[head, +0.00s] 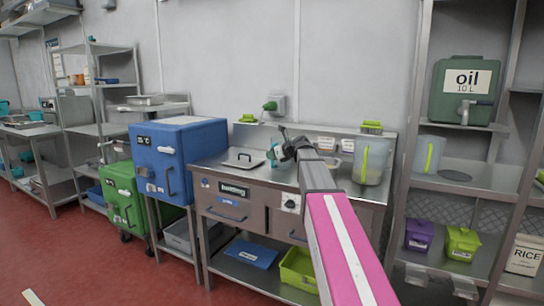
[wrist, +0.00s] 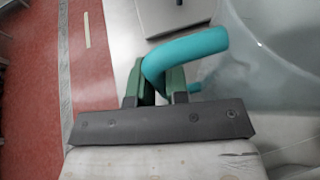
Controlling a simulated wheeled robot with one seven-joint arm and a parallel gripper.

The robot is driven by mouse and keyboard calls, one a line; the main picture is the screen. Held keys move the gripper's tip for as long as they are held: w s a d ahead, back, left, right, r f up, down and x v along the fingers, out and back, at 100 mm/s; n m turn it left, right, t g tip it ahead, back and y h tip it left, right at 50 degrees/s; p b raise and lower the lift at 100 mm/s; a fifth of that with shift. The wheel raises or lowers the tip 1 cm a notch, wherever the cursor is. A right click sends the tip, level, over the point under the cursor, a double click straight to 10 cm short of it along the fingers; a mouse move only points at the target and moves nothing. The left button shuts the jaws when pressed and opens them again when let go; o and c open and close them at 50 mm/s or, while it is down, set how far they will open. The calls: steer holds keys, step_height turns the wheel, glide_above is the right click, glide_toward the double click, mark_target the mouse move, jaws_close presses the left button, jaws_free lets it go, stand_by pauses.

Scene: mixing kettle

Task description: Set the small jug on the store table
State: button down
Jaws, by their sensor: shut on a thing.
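The small jug (wrist: 285,75) shows in the wrist view as a large clear body at the right with a curved teal handle. My gripper (wrist: 158,85) is shut on that handle. In the head view my gripper (head: 287,150) is over the steel counter in the middle, and a small bit of teal of the jug (head: 272,158) shows beside it. My arm hides most of the jug there, and I cannot tell whether its base touches the counter. No table is marked as the store table.
Two clear jugs with lime handles stand at the right: one on the counter (head: 371,163), one on the rack (head: 428,155) below a green oil container (head: 464,90). A blue box (head: 180,158) stands farther left.

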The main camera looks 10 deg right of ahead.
steer(key=shift+f, duration=0.15)
steer(key=c, duration=1.1)
jaws_free()
steer(key=shift+s+d+r, duration=0.1)
steer(key=shift+s+r, duration=0.1)
steer(key=v, duration=1.1)
steer(key=shift+s+d, duration=0.2)
